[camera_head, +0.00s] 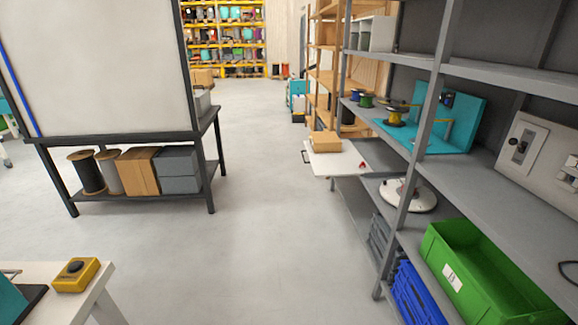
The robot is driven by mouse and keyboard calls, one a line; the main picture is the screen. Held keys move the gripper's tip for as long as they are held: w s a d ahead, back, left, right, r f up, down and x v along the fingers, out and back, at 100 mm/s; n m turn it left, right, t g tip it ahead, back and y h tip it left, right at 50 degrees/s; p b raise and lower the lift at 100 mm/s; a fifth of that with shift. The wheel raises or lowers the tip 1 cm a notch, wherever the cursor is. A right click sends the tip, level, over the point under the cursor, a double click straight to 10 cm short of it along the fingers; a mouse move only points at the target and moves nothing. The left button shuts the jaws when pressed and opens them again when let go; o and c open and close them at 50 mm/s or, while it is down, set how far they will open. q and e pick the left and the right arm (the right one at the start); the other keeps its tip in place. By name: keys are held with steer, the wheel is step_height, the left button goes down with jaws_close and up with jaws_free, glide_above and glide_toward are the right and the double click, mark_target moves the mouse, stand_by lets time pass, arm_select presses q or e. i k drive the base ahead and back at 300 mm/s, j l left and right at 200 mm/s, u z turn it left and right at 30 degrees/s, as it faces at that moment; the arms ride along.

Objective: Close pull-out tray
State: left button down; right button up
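The pull-out tray (345,159) is a white board sticking out to the left from the grey metal shelf rack, right of the picture's middle. It is pulled out over the aisle. A dark handle (306,156) shows at its left edge. A light brown box (325,142) sits on it, and a small red item (362,164) lies near its right part. Neither of my grippers shows in the view.
The grey rack (420,130) runs along the right, with a green bin (480,275) on a lower shelf. A dark-framed workbench (130,135) stands at left. A white table with a yellow box (75,275) is at lower left. The grey floor between is clear.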

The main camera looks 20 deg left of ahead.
mark_target(347, 163)
steer(key=i+j, duration=0.3)
steer(key=i, duration=0.15)
steer(key=i+j+u, duration=0.1)
steer(key=i+j, duration=0.2)
steer(key=i, duration=0.15)
steer(key=i+j, duration=0.25)
steer(key=i, duration=0.2)
steer(key=j+u, duration=0.05)
